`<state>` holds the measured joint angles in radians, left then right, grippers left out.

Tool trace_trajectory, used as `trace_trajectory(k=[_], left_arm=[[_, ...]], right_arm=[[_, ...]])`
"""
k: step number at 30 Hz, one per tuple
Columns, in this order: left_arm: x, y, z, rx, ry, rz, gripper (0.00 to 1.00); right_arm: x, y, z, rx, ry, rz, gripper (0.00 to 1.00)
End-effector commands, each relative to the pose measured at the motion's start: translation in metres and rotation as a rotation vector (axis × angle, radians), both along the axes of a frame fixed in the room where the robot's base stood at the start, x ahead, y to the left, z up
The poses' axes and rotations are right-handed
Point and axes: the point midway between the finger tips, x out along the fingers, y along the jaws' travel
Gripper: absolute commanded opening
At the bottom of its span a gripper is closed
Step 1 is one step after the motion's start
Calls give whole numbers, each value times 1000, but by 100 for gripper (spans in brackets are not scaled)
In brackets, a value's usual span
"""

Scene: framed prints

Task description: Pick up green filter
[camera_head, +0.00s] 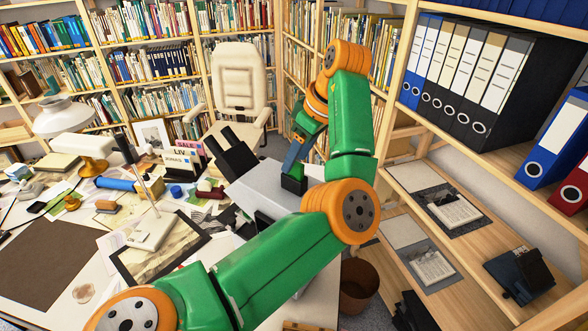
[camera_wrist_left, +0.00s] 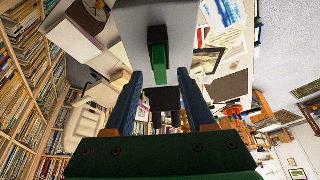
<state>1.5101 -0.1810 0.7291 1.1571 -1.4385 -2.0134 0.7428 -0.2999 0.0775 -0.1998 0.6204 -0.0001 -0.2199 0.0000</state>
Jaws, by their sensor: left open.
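A small green block, apparently the green filter (camera_head: 293,181), sits at the right end of the grey housing of a device (camera_head: 262,190). It shows in the left wrist view (camera_wrist_left: 157,58) as a green block against the grey housing (camera_wrist_left: 178,22). My left gripper (camera_head: 292,160) is just above it, its blue fingers pointing down. In the left wrist view the fingers (camera_wrist_left: 160,74) are apart, one on each side of the green block, with gaps visible. Whether they reach its full depth cannot be told. My right gripper is not in view.
The device has a black two-pronged part (camera_head: 232,155) to the left of my gripper. A cluttered desk with a brown mat (camera_head: 45,262) and a white lamp (camera_head: 65,118) lies left. Shelves with binders (camera_head: 480,85) stand right. A cream chair (camera_head: 240,80) is behind.

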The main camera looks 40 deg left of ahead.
Motion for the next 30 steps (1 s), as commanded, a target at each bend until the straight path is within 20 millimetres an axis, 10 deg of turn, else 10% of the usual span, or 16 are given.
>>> trace_trajectory(k=[10,30], left_arm=[[2,-20,41,-1,-1,-1,55],[-1,9,-24,0,0,-2,55]], right_arm=[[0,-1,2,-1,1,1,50],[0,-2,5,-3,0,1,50]])
